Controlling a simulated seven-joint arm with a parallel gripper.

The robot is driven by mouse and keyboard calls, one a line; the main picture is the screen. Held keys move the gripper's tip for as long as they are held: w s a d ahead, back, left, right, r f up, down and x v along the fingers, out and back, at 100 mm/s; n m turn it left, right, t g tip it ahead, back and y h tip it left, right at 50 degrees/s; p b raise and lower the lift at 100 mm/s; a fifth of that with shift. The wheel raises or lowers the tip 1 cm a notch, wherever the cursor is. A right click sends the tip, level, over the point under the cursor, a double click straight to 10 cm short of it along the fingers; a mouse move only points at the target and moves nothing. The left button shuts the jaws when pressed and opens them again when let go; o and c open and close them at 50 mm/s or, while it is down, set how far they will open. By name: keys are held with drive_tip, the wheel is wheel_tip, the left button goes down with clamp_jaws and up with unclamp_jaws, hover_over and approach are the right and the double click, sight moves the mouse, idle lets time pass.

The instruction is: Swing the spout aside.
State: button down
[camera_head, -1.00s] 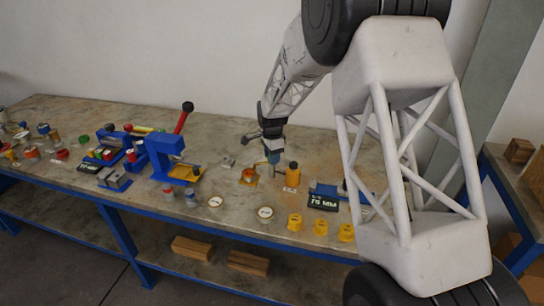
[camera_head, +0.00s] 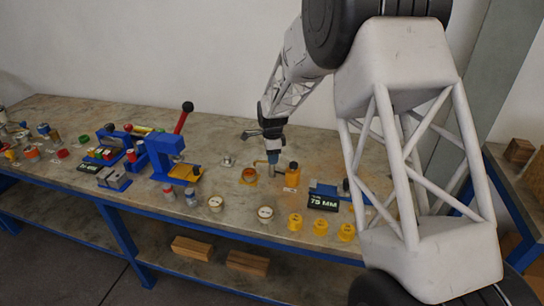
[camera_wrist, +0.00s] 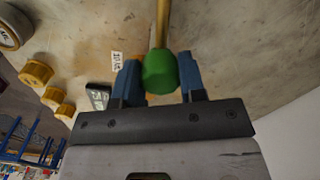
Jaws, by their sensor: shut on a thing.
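In the wrist view, a green knob (camera_wrist: 159,72) on the end of a thin brass-coloured rod (camera_wrist: 162,24) sits between the two blue fingers of my gripper (camera_wrist: 160,78). The fingers are shut on the knob. The rod runs away from it toward the top of the picture. In the head view, my gripper (camera_head: 273,157) points down at the bench, between an orange round vessel (camera_head: 249,176) on its left and a yellow cylinder (camera_head: 292,175) on its right. The knob and most of the rod are too small or hidden there to make out.
A blue lever press (camera_head: 168,150) stands to the left. A black "75 MM" sign (camera_head: 322,202) is at the right. A small grey piece (camera_head: 228,160) lies left of my gripper.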

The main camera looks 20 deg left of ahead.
drive_tip(key=m, duration=1.3)
drive_tip(key=shift+m, duration=0.4)
drive_tip(key=c, duration=0.7)
unclamp_jaws()
drive_tip(key=shift+r, duration=0.15)
drive_tip(key=shift+r, duration=3.8)
drive_tip(key=shift+d, duration=0.1)
